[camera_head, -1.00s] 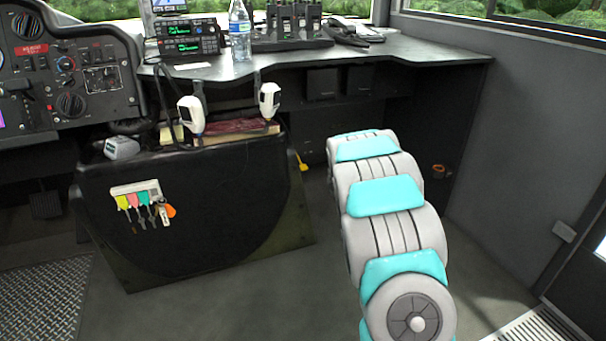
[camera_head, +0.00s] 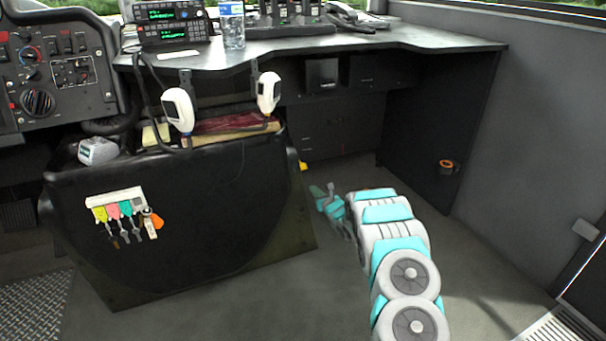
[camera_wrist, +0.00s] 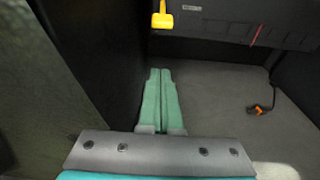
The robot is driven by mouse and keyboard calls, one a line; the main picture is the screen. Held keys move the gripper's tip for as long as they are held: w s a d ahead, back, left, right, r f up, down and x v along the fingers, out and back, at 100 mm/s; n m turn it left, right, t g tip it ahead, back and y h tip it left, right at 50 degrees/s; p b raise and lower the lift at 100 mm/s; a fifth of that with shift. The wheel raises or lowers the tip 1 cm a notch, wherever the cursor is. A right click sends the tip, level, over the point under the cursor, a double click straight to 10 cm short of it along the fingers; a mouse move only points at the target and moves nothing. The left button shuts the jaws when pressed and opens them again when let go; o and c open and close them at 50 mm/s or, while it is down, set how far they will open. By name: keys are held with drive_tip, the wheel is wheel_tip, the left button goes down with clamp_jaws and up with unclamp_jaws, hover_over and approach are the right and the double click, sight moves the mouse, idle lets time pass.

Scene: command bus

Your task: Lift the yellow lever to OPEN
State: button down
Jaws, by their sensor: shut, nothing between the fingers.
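The yellow lever (camera_wrist: 162,18) shows at the top of the wrist view, hanging on the side of a dark unit. In the head view only a small yellow piece of the lever (camera_head: 303,167) shows at the right edge of the black console. My gripper (camera_wrist: 160,72) is shut and empty, its green fingers side by side. In the wrist view the fingertips are below the lever and apart from it. In the head view my gripper (camera_head: 322,191) is low over the floor, just right of the console and below the lever. No OPEN marking is readable.
The black console (camera_head: 190,260) with hanging keys (camera_head: 125,215) stands left of my arm. A dark desk (camera_head: 330,48) overhangs behind it. An orange item (camera_head: 447,165) is at the dark panel on the right.

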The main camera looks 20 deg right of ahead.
drive_tip(key=shift+w+f, duration=0.1)
drive_tip(key=shift+f, duration=0.05)
idle(0.3)
drive_tip(key=w+r+b, duration=0.1)
drive_tip(key=w+r, duration=0.1)
drive_tip(key=w, duration=0.7)
drive_tip(key=shift+a+r, duration=0.15)
drive_tip(key=shift+r, duration=0.1)
idle(0.9)
drive_tip(key=shift+r, duration=0.2)
idle(0.4)
